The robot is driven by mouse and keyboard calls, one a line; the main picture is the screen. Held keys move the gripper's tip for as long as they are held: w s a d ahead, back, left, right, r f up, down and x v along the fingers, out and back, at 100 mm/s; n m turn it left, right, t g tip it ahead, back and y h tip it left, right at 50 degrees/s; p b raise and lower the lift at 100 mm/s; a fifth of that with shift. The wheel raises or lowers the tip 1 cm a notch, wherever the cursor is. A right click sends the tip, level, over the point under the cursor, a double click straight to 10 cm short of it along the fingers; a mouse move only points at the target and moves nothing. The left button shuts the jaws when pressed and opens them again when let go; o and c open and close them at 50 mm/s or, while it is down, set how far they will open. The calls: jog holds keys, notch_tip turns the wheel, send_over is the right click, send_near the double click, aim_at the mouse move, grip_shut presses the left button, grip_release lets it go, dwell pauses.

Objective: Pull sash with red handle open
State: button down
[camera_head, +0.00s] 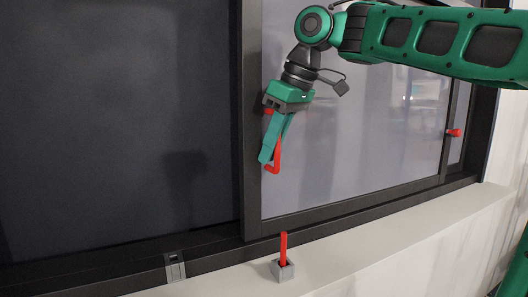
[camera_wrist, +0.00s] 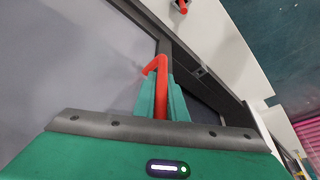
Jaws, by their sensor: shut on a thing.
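A sliding sash (camera_head: 350,150) with a dark frame and a pale grey pane stands in the window frame. Its red handle (camera_head: 277,158) is on the left stile. My gripper (camera_head: 266,158) is at this handle, with its green fingers pointing down along it. In the wrist view the red handle (camera_wrist: 161,90) lies between the two green fingers (camera_wrist: 162,100), and its bent end sticks out past the tips. The gripper is shut on the handle. The fingers hide part of the handle in the head view.
A dark opening or pane (camera_head: 115,120) fills the left side. A grey block with an upright red peg (camera_head: 283,262) stands on the white sill (camera_head: 400,240). A grey bracket (camera_head: 174,267) sits on the lower track. Another red handle (camera_head: 454,133) is at the far right.

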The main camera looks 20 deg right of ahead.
jog(key=shift+w+r, duration=0.1)
jog(key=shift+r, duration=0.2)
jog(key=c, duration=2.1)
grip_release()
jog(key=shift+f, duration=0.1)
jog(key=shift+v, duration=5.4)
jog(key=shift+w, duration=0.1)
